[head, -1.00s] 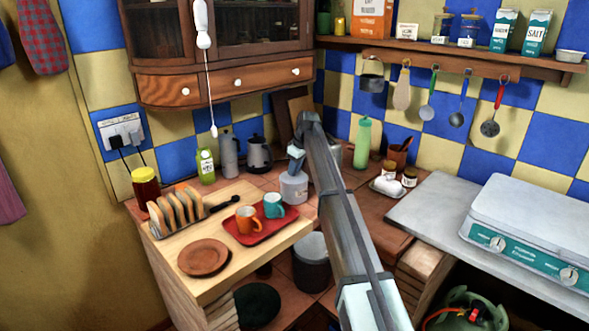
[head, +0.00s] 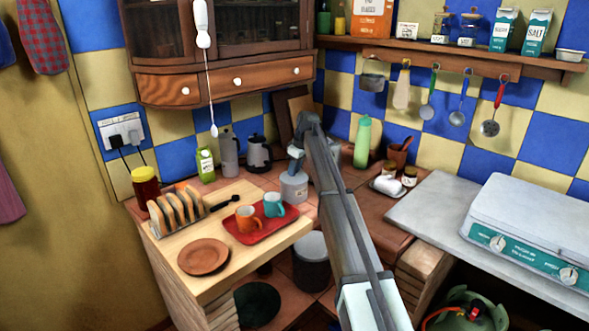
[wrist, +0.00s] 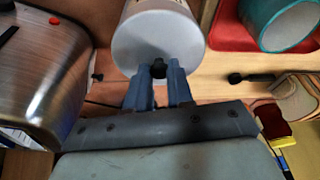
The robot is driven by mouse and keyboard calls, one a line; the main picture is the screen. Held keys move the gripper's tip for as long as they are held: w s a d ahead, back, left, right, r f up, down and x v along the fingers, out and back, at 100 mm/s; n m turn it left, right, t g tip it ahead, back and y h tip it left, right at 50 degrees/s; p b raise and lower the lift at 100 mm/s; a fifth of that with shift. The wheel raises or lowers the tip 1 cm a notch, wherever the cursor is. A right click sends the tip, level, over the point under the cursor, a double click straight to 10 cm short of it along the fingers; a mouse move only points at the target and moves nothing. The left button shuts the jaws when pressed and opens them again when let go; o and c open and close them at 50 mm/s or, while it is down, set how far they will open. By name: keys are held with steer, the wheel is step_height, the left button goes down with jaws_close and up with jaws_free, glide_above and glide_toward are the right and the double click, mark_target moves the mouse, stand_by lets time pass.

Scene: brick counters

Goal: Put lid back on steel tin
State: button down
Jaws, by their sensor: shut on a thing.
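My gripper (wrist: 157,92) is shut on the small black knob (wrist: 157,68) of a pale round lid (wrist: 158,50) in the wrist view. The pale tin (wrist: 150,4) is in line with the lid, beyond it. The lid looks lined up with the tin's top, but I cannot tell whether it is fully seated. In the head view my gripper (head: 296,164) is directly above the light grey tin (head: 293,189), which stands upright on the tiled counter behind the red tray. The knob is hidden there.
A red tray (head: 250,236) with an orange mug (head: 248,219) and a teal mug (head: 274,205) lies in front. A steel kettle (head: 259,153) stands just behind left. A green bottle (head: 362,142) and jars are to the right. A toast rack (head: 178,213) is at left.

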stand_by(0.3)
steer(key=c, duration=0.9)
jaws_free()
steer(key=shift+o, duration=0.4)
steer(key=o, duration=0.4)
steer(key=shift+r, duration=0.1)
steer(key=shift+r, duration=3.35)
steer(key=shift+c, duration=0.5)
